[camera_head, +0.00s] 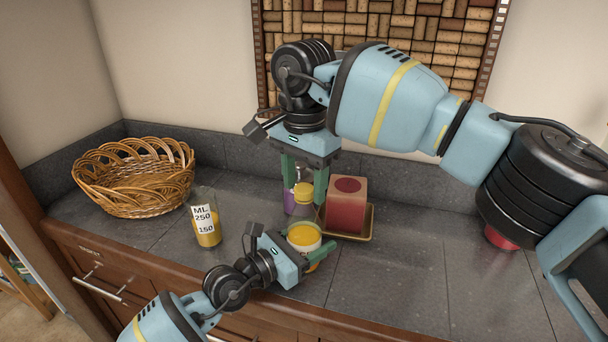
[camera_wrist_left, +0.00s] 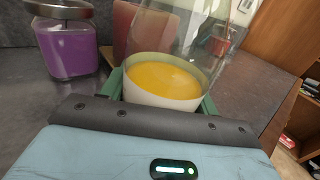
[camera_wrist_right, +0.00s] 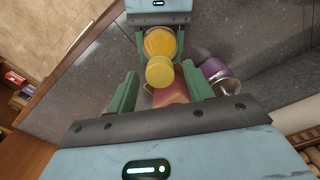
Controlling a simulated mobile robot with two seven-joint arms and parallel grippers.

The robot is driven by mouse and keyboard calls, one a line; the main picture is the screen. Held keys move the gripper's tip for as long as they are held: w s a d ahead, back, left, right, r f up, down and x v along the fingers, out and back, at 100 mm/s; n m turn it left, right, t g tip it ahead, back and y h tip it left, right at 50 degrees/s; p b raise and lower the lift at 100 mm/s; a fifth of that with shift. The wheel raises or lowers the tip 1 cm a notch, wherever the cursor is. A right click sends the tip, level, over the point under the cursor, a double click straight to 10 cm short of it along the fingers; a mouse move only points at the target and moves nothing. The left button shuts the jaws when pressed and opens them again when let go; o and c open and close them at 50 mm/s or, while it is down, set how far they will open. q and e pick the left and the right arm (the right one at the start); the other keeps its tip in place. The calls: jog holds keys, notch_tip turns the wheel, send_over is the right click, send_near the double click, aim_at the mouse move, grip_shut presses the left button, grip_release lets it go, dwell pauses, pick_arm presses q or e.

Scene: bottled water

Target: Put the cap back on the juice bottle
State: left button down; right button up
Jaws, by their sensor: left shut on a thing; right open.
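The juice bottle (camera_head: 304,240) is clear glass with orange juice and a white band low down. It stands near the counter's front edge. My left gripper (camera_wrist_left: 163,85) is shut around its lower part. The yellow cap (camera_head: 303,190) is at the bottle's top, above the clear neck. It also shows in the right wrist view (camera_wrist_right: 160,72); whether it is fully seated is hard to tell. My right gripper (camera_head: 304,187) points down with open fingers on either side of the cap, with gaps visible. The bottle's top is outside the left wrist view.
A purple jar with a metal lid (camera_wrist_left: 68,48) stands behind the bottle. A red block (camera_head: 346,210) sits on a tan tray (camera_head: 365,234) to the right. The right counter is mostly clear.

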jog(key=c, duration=1.1)
jog(key=shift+o, duration=0.2)
